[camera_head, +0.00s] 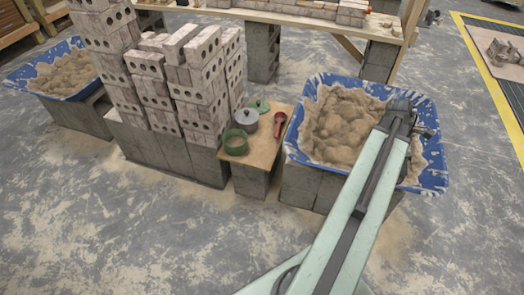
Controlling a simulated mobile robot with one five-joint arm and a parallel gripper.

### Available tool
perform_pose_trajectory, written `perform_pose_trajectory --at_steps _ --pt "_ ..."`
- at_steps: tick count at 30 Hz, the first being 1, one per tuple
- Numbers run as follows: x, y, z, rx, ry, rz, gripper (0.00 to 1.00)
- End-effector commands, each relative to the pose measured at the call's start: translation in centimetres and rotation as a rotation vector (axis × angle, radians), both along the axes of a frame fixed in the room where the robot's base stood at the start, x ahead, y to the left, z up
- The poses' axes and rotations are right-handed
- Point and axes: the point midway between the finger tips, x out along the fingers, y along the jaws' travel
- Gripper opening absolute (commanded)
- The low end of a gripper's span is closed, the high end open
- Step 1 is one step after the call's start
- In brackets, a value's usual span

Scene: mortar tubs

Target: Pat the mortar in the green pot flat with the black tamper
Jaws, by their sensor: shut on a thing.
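The green pot (235,143) stands upright on the front left of a small wooden board. Its inside is too small to read, so I cannot tell the state of its mortar. My gripper (408,118) is at the end of my pale green arm, over the blue tub at the right, well to the right of the pot. It is shut on a dark thing that seems to be the black tamper, whose shape blends into the dark wrist. No other black tamper shows on the board.
The board (258,152) also bears a grey pot (246,119), a green lid-like disc (259,105) and a red scoop (279,123). Stacked bricks (148,64) rise close on its left. The right blue tub (437,180) holds mortar. Open floor lies in front.

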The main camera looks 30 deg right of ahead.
Motion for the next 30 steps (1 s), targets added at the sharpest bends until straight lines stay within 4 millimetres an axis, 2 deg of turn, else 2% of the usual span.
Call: perform_pose_trajectory --at_steps 11,20,28,30 --pt "0.0 -0.1 0.3 0.0 0.0 -0.001 0.0" --pt "0.6 -0.9 3.4 0.0 0.0 -0.001 0.0" --pt "0.6 -0.9 3.0 0.0 0.0 -0.002 0.0" --pt "0.6 -0.9 2.3 0.0 0.0 -0.002 0.0"
